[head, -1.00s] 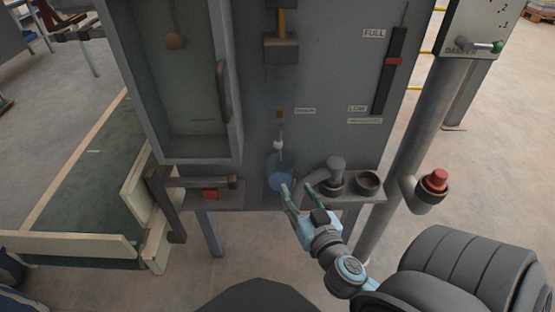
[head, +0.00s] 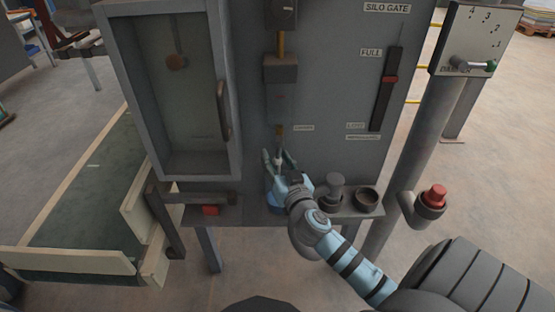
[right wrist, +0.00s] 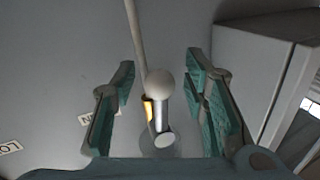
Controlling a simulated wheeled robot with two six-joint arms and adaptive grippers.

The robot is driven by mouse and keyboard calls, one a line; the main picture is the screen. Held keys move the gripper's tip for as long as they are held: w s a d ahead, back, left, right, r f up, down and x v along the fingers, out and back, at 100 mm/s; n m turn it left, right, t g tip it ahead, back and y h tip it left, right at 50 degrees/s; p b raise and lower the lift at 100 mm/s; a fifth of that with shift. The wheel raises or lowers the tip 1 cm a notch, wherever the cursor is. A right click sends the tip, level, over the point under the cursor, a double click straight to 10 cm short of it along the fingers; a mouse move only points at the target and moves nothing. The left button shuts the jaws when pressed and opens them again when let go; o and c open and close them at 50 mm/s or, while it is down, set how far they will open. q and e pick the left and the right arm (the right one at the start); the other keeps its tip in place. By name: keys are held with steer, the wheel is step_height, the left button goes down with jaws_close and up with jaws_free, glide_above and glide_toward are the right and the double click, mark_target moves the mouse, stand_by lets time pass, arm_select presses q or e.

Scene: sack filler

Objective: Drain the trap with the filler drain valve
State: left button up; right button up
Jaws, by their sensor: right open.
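The drain valve (head: 279,128) is a small brass fitting under the grey trap housing (head: 280,95) on the filler's front panel. In the right wrist view its pale ball-ended lever (right wrist: 159,84) and a shiny cylinder (right wrist: 156,113) lie between my fingers, with a gap on both sides. My right gripper (head: 278,153) is open and empty around the valve's lower end, apart from it in the wrist view. My left gripper is not in view.
A cabinet with a handle (head: 223,110) stands to the left. On the shelf (head: 235,214) are a grey spout (head: 335,187) and a dark cup (head: 367,197). A red button (head: 433,195) and a post (head: 408,150) are at right.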

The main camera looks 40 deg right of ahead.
steer(key=shift+c, duration=0.5)
jaws_close()
